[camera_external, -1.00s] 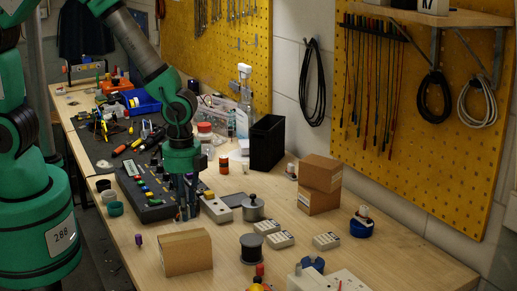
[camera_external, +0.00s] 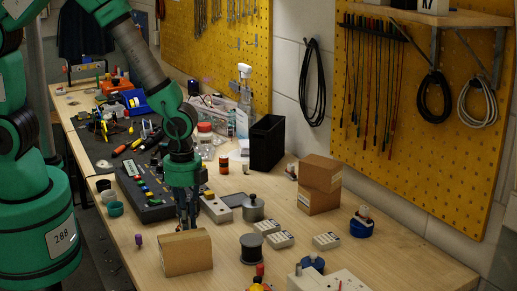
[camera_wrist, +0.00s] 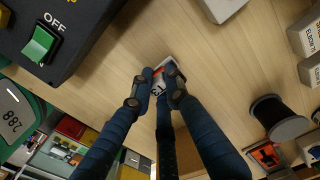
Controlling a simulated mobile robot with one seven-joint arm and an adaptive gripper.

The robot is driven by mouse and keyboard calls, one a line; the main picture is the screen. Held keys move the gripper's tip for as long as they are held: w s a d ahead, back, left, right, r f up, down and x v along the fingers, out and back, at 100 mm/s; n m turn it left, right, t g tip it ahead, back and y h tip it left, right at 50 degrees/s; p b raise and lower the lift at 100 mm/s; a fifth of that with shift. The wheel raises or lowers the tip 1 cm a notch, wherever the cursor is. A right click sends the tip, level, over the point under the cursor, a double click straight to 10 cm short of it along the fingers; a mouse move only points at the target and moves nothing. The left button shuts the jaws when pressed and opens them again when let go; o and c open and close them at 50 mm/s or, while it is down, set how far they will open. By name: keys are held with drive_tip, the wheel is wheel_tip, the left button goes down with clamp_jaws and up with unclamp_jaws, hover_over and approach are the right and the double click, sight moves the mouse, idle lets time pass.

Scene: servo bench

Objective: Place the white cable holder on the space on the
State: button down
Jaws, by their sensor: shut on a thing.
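My gripper (camera_external: 187,222) is low over the bench, between the black control panel (camera_external: 154,212) and a cardboard box (camera_external: 187,253). In the wrist view, my gripper's (camera_wrist: 158,88) blue fingers are closed around a small white piece (camera_wrist: 160,66) with dark print and an orange patch. It may be the white cable holder; the fingers hide part of it. In the external view I cannot make out the held piece. I cannot tell whether it touches the bench.
A black spool (camera_external: 251,248), a metal pot (camera_external: 253,208) and small white boxes (camera_external: 280,240) stand to the right. Bare wood lies between these.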

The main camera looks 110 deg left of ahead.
drive_tip(key=shift+f, duration=0.15)
drive_tip(key=c, duration=1.7)
unclamp_jaws()
wheel_tip(320, 180, up, 12)
drive_tip(key=shift+r+p, duration=0.15)
drive_tip(key=shift+p, duration=0.6)
